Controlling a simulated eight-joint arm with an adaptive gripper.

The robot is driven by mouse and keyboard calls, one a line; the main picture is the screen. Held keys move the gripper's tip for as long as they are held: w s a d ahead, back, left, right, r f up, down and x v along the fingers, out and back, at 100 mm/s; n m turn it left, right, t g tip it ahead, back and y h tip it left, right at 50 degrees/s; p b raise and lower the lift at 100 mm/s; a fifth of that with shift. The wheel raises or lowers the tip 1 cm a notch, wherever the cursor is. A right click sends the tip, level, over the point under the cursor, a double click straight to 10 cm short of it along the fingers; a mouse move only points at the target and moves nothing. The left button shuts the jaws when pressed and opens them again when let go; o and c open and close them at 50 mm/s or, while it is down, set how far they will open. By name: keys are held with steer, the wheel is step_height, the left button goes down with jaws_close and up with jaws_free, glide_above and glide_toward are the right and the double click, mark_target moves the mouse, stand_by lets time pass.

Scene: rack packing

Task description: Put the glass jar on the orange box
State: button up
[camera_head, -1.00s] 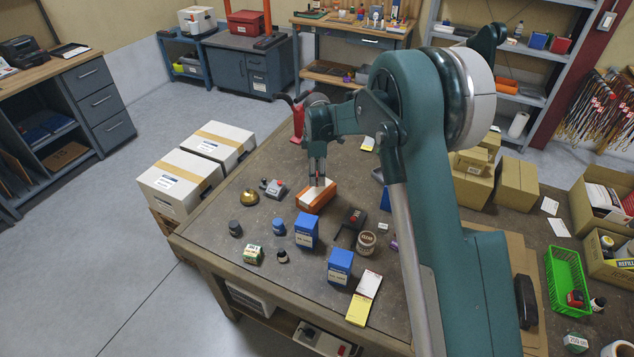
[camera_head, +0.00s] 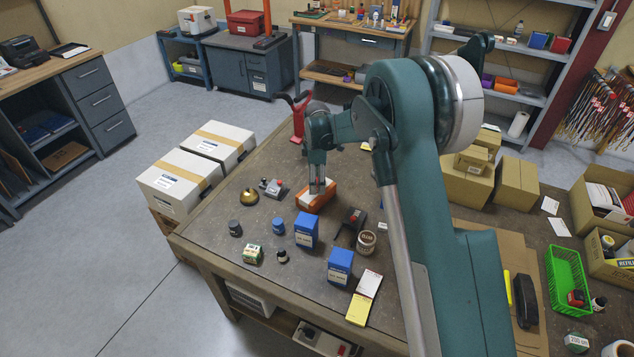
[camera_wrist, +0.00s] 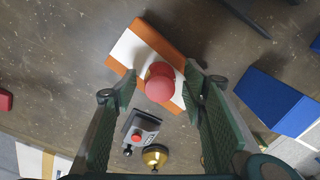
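The orange box (camera_head: 327,190), with a white band, lies on the workbench; it also shows in the wrist view (camera_wrist: 170,42). A rounded red-pink item (camera_wrist: 159,88) is seen against the box in the wrist view, between my fingers; I cannot tell whether it is the glass jar. In the head view it is hidden behind the fingers. My gripper (camera_head: 317,190) points down at the box. In the wrist view my gripper (camera_wrist: 160,85) has its fingers apart, with gaps on both sides of the red-pink item.
Blue boxes (camera_head: 306,231), a brown jar (camera_head: 366,242), a dark jar (camera_head: 235,229) and a blue jar (camera_head: 278,226) stand nearer the front. A brass bell (camera_head: 249,197) and a grey device with a red button (camera_head: 271,187) are left of the orange box.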

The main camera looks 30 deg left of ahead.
steer(key=shift+r, duration=0.2)
step_height(320, 180, up, 12)
steer(key=shift+p, duration=0.35)
stand_by(0.5)
stand_by(0.5)
stand_by(0.3)
